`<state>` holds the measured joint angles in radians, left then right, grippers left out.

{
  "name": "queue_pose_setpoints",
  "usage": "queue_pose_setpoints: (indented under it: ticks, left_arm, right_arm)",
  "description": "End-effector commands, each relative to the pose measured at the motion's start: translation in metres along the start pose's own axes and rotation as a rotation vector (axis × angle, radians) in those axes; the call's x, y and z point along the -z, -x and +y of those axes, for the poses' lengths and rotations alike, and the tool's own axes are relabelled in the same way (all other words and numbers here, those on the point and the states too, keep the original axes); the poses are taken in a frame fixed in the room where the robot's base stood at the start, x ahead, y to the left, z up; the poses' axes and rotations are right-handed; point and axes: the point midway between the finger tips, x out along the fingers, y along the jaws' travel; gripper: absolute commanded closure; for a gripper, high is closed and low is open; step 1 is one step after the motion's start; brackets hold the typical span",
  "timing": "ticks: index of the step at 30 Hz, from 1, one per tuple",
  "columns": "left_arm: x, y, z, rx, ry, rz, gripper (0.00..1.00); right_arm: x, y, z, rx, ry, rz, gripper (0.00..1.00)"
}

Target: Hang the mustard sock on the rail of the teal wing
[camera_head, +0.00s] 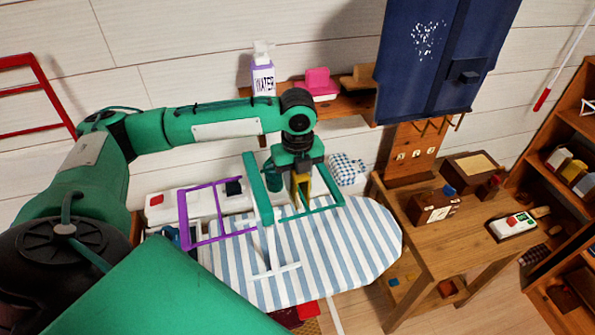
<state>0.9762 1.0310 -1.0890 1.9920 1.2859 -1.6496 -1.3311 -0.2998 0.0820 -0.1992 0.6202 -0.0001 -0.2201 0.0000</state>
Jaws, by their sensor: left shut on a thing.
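My left gripper (299,186) points down at the centre of the view, over the far edge of the striped ironing board. It is shut on the mustard sock (306,184), of which a small yellow strip shows between and below the fingers. The teal wing (262,200) is a frame around the gripper's area, with a long bar to the left and a rail (325,205) running to the right. The sock overlaps the wing in the picture; I cannot tell whether it touches the rail. My right gripper is not in view.
A purple wing (183,222) and a white frame (275,271) stand beside the teal one, over the striped board (360,245). A checked cloth bundle (346,170) lies behind. A wooden table (455,240) with boxes is at right.

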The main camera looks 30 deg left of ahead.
Motion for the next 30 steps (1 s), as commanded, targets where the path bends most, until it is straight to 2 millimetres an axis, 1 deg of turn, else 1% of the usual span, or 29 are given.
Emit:
queue_pose_setpoints:
  ticks: [3, 15, 21, 30]
  left_arm:
    - [0.0, -0.011, 0.0, -0.002, 0.0, 0.002, 0.88]
    - [0.0, -0.04, 0.0, -0.001, 0.0, 0.0, 0.88]
    - [0.0, -0.047, 0.0, -0.001, 0.0, 0.001, 0.88]
    - [0.0, -0.048, 0.0, -0.001, 0.0, 0.001, 0.88]
  right_arm:
    - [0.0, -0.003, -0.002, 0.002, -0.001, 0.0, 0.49]
    - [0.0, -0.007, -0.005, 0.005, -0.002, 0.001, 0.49]
    - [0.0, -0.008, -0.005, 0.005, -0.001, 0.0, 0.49]
    - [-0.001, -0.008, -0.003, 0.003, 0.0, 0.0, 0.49]
